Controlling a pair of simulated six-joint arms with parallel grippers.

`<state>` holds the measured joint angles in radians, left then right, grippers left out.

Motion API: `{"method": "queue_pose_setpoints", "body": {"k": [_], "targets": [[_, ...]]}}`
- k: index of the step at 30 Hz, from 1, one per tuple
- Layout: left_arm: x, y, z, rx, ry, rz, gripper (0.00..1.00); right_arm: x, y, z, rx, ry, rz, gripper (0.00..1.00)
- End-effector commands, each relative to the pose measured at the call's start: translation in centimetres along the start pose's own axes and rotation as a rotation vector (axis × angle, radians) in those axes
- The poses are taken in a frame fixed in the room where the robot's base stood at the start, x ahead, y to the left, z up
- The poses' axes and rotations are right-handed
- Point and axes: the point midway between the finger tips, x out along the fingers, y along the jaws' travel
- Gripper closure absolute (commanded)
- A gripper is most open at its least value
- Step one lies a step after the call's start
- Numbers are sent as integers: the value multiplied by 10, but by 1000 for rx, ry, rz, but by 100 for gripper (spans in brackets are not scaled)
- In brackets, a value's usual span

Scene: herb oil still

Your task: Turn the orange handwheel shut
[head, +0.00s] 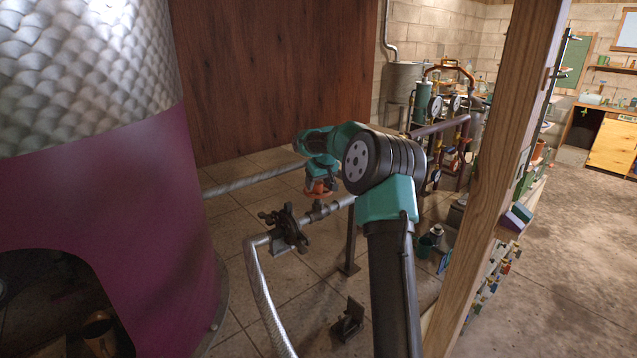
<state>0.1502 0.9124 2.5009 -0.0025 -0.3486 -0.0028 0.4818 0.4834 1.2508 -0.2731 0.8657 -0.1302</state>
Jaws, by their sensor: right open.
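The orange handwheel (320,190) is small in the head view, just above the grey pipe and left of my arm's big black joint. My right gripper (321,180) points down at the handwheel from above, at the end of my teal and black arm. It is open, with its jaws at or around the handwheel. The wheel is partly hidden by the gripper, and I cannot tell whether they touch. My left gripper is not in view.
A dark valve-like fitting (285,228) sits on the pipe, above a braided hose (262,290). A large purple and metal vessel (120,215) fills the left. A wooden post (505,170) stands right of my arm. Gauges and pipes (450,110) stand behind.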

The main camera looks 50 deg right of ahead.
Motion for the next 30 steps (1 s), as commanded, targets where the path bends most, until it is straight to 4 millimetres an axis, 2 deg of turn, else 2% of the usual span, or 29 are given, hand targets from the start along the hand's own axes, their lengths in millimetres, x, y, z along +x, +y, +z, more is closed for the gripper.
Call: {"method": "queue_pose_setpoints", "body": {"k": [4,19,30], "targets": [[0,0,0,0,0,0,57,0,0,0,0,0,0,39],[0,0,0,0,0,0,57,0,0,0,0,0,0,87],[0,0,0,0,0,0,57,0,-1,0,84,-2,35,87]]}}
